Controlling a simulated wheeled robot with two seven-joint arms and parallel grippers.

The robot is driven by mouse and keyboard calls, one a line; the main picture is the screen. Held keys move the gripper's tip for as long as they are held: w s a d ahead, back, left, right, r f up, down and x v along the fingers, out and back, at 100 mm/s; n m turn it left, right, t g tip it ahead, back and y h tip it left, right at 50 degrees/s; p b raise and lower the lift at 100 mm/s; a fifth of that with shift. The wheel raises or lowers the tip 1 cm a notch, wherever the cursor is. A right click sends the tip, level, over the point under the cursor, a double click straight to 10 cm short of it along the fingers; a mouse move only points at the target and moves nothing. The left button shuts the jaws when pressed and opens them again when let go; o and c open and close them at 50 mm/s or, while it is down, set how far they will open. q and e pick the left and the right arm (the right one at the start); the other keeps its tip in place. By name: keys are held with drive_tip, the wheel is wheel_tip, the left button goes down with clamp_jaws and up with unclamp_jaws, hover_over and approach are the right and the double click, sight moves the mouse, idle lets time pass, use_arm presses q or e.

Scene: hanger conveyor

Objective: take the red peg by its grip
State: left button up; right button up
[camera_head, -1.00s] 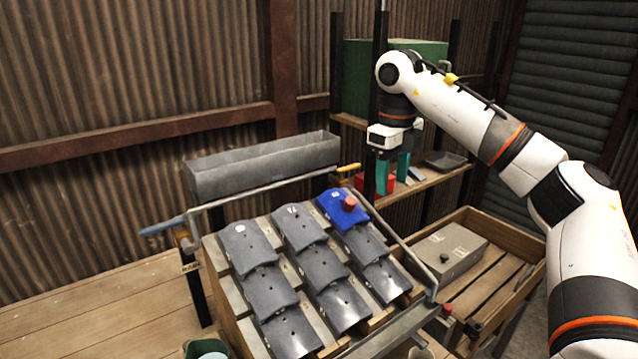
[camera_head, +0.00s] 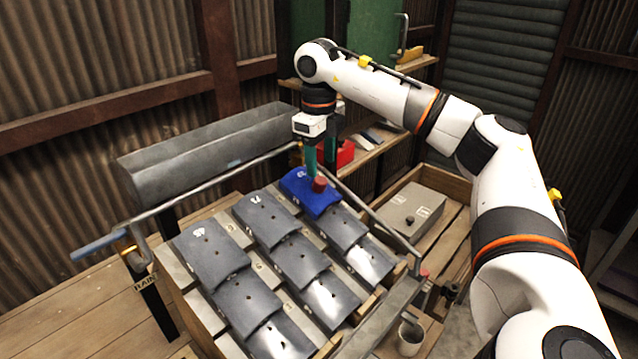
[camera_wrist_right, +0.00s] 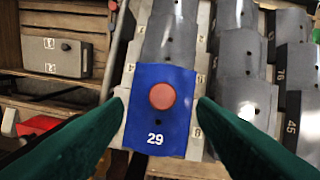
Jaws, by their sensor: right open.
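The red peg (camera_head: 319,184) stands up from the blue plate (camera_head: 309,199) at the far right corner of the sloped rack. In the right wrist view the peg (camera_wrist_right: 162,96) shows as a round red top on the blue plate marked 29 (camera_wrist_right: 157,124). My right gripper (camera_head: 321,172) is open, with its green fingers pointing down above and just behind the peg. My left gripper is not in view.
Several grey plates (camera_head: 267,217) cover the rest of the rack. A metal rail (camera_head: 376,218) runs along its right side, and a grey trough (camera_head: 205,150) lies behind. A wooden crate with a grey box (camera_head: 412,209) stands right. A red box (camera_head: 346,153) sits on the shelf behind.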

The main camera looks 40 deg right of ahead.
sight(320, 179)
drive_tip(key=shift+f, duration=0.45)
wheel_tip(320, 179, down, 4)
drive_tip(key=shift+r+p, duration=0.25)
drive_tip(key=shift+p, duration=0.45)
drive_tip(key=shift+f, duration=0.4)
drive_tip(key=shift+c, duration=0.3)
drive_tip(key=c, duration=0.9)
drive_tip(key=shift+c, duration=0.2)
